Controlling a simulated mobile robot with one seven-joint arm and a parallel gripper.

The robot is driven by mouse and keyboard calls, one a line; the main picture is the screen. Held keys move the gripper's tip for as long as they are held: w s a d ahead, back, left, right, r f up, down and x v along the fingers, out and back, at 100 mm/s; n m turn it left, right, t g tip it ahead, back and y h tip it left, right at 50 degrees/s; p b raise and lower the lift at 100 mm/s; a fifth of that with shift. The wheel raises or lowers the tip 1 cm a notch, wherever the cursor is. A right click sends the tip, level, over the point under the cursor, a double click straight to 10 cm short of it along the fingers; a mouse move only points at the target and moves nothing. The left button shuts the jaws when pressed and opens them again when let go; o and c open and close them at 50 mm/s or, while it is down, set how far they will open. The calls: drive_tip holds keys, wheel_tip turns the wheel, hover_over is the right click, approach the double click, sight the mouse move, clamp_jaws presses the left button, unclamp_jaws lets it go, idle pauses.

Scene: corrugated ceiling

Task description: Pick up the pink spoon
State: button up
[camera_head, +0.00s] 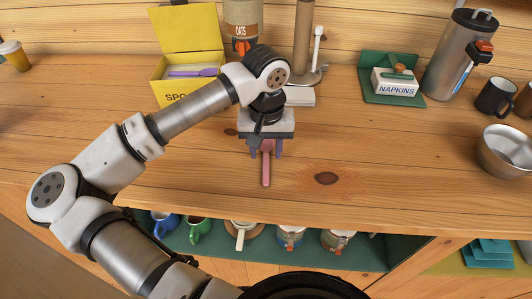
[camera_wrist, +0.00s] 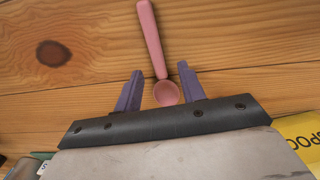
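The pink spoon (camera_head: 266,168) lies on the wooden counter with its handle toward the counter's front edge. My gripper (camera_head: 266,155) is over the bowl end of the spoon. In the wrist view my gripper (camera_wrist: 158,78) is open, with a gap on each side of the bowl. I cannot tell how high the fingertips are above the counter.
A yellow spoon box (camera_head: 175,92) holding a purple spoon stands behind my arm. An oats container (camera_head: 243,30), a paper-towel stand (camera_head: 304,40) and a napkin holder (camera_head: 395,82) stand at the back. Mugs sit on a shelf below. The counter (camera_head: 390,150) right of my gripper is clear.

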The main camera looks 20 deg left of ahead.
drive_tip(key=shift+f, duration=0.6)
clamp_jaws()
drive_tip(key=shift+r, duration=0.2)
